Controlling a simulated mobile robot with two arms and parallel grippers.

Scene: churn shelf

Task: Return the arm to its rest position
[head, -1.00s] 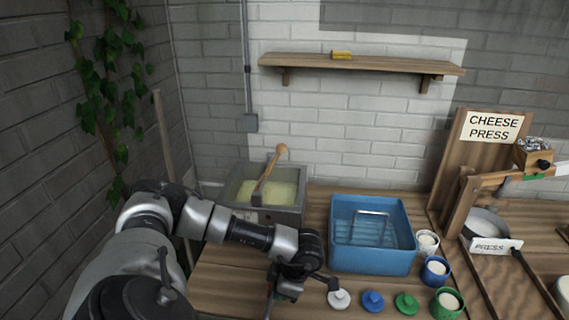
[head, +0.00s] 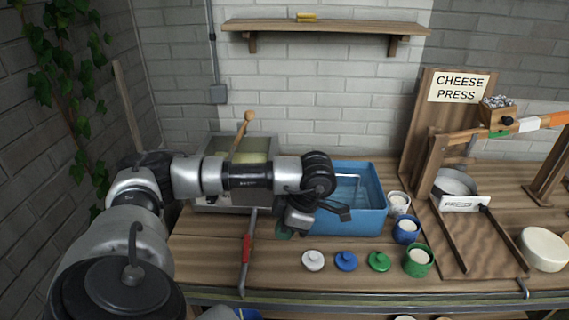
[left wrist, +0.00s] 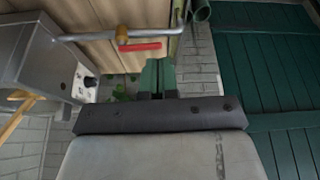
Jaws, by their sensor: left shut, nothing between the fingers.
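My left arm comes in from the left in the head view and reaches across in front of the grey vat. My left gripper (head: 284,234) hangs over the table by the near left corner of the blue tub (head: 350,222), partly hidden behind its own wrist. In the left wrist view its green fingers (left wrist: 157,78) are together with nothing between them. My right gripper is not in view.
The grey vat (head: 212,148) with a wooden-handled tool (head: 240,135) stands behind my arm. White, blue and green lids (head: 346,261) lie in front of the tub, with cups (head: 418,260) to the right. The cheese press (head: 440,150) stands further right. A wall shelf (head: 320,27) is above.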

